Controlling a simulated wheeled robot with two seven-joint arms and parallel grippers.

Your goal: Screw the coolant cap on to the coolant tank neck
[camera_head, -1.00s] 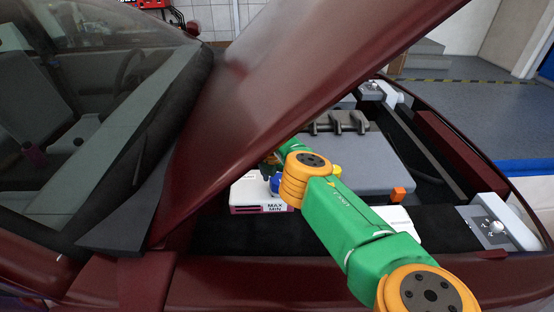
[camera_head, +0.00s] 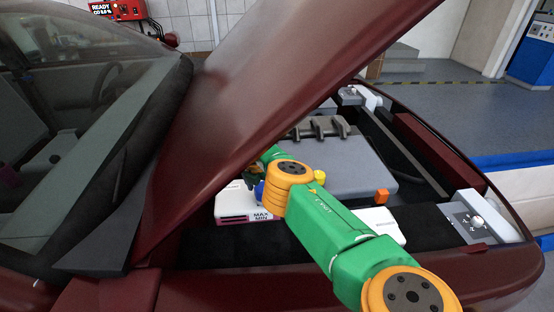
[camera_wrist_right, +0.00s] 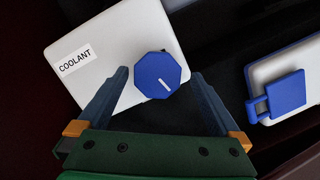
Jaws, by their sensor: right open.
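The coolant tank (camera_wrist_right: 98,45) is white with a COOLANT label in the right wrist view. The blue eight-sided coolant cap (camera_wrist_right: 158,75) with a white line lies over the tank's edge in that view; the neck is hidden beneath it. My right gripper (camera_wrist_right: 160,74) is open, its two fingertips apart on either side of the cap, with gaps to both. In the head view, the white tank marked MAX and MIN (camera_head: 233,206) shows left of my right arm, with a bit of blue cap (camera_head: 259,190) beside it. My left gripper is out of view.
Another white container (camera_wrist_right: 300,75) with a blue square lid (camera_wrist_right: 286,92) sits to the right in the wrist view. The raised hood (camera_head: 290,70) slopes over the engine bay.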

